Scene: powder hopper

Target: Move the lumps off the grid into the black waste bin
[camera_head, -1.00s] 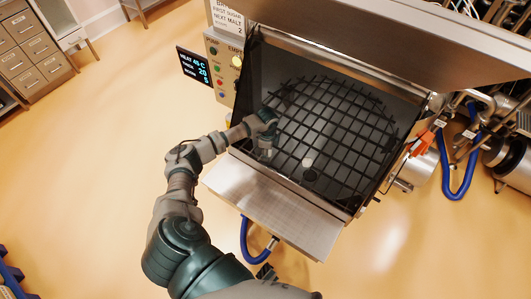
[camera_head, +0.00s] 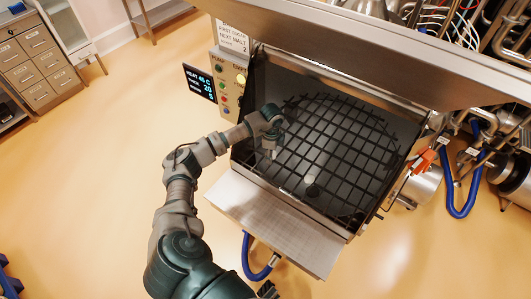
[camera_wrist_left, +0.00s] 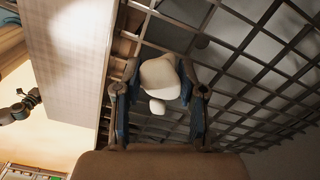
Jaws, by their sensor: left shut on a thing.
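My left gripper (camera_head: 271,146) is over the left part of the black grid (camera_head: 335,140) in the hopper. In the left wrist view its fingers (camera_wrist_left: 160,92) are shut on a pale lump (camera_wrist_left: 160,78). A smaller pale lump (camera_wrist_left: 157,107) shows just below it in that view; I cannot tell whether it is held or lies lower. Another pale lump (camera_head: 312,180) lies near the grid's front edge in the head view. I cannot make out the black waste bin in either view. My right gripper is not in view.
The raised steel lid (camera_head: 360,45) hangs over the hopper's back. A steel shelf (camera_head: 275,228) juts out in front. A control panel with a display (camera_head: 200,83) stands at left. Pipes and a blue hose (camera_head: 460,195) are at right. The floor at left is clear.

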